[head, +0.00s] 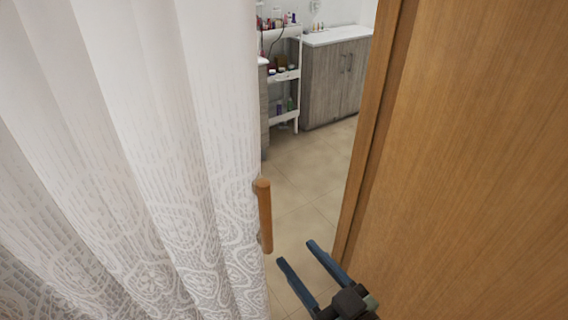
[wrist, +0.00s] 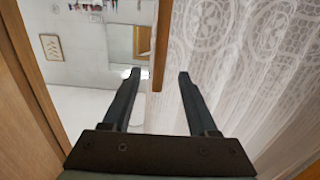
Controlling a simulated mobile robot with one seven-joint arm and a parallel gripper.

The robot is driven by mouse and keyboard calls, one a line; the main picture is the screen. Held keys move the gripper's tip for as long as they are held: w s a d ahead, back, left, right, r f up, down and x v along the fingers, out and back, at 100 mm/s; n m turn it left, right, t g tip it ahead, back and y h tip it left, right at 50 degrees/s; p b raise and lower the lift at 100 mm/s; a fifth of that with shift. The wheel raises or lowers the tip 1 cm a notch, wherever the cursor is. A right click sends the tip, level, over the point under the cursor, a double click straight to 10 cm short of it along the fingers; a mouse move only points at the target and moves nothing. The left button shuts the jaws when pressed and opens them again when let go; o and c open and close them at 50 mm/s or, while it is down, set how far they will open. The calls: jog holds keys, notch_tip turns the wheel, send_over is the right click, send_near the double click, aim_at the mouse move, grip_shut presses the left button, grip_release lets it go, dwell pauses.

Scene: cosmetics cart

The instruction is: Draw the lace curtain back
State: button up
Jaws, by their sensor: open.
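The white lace curtain (head: 150,160) hangs in folds across the left half of the head view and fills the right of the wrist view (wrist: 245,60). A wooden handle bar (head: 264,215) stands upright at its right edge. My gripper (head: 296,252) is open and empty, to the right of the handle's lower end in the head view. In the wrist view, the handle (wrist: 161,45) appears between the fingertips of my gripper (wrist: 159,73). I cannot tell how far ahead of the fingertips it is.
A wooden door or panel with its frame (head: 470,160) stands close on my gripper's right. Through the opening are a tiled floor (head: 305,180), a white cart (head: 284,75) with several bottles, and a grey cabinet (head: 335,80).

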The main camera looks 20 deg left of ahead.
aim_at(268, 213)
jog(key=shift+y, duration=0.3)
jog(key=p+x, duration=0.2)
jog(key=x, duration=0.1)
jog(key=p+x, duration=0.2)
jog(key=x, duration=0.2)
jog(key=r+p+x, duration=0.1)
jog(key=p+x, duration=0.1)
jog(key=x, duration=0.2)
jog(key=shift+r, duration=0.1)
jog(key=shift+w+a, duration=0.4)
jog(key=shift+a, duration=0.15)
jog(key=shift+c, duration=0.2)
grip_shut()
dwell(0.3)
